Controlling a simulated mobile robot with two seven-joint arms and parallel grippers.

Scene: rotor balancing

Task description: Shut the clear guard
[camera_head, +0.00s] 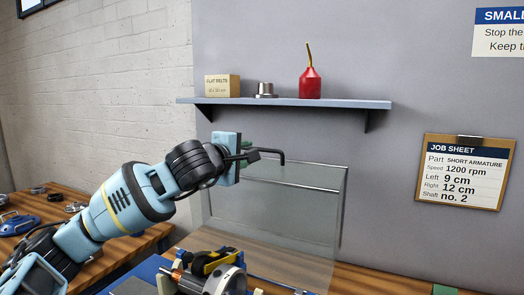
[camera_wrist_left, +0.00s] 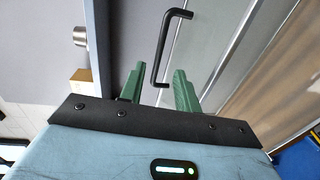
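The clear guard (camera_head: 290,205) stands raised behind the rotor machine (camera_head: 210,272), its top edge below the shelf. Its black bar handle (camera_head: 270,151) sticks out near the top edge, and it also shows in the left wrist view (camera_wrist_left: 168,45). My left gripper (camera_head: 249,155) is at the handle's left end. In the left wrist view its green fingers (camera_wrist_left: 157,84) are apart, with the near end of the handle between their tips. Clear gaps show on both sides, so it is not gripping the handle. My right gripper is out of view.
A wall shelf (camera_head: 290,103) above the guard holds a box (camera_head: 222,86), a metal part (camera_head: 265,90) and a red oil can (camera_head: 310,84). A job sheet (camera_head: 465,172) hangs at the right. A second wooden bench (camera_head: 75,240) with loose parts is at the left.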

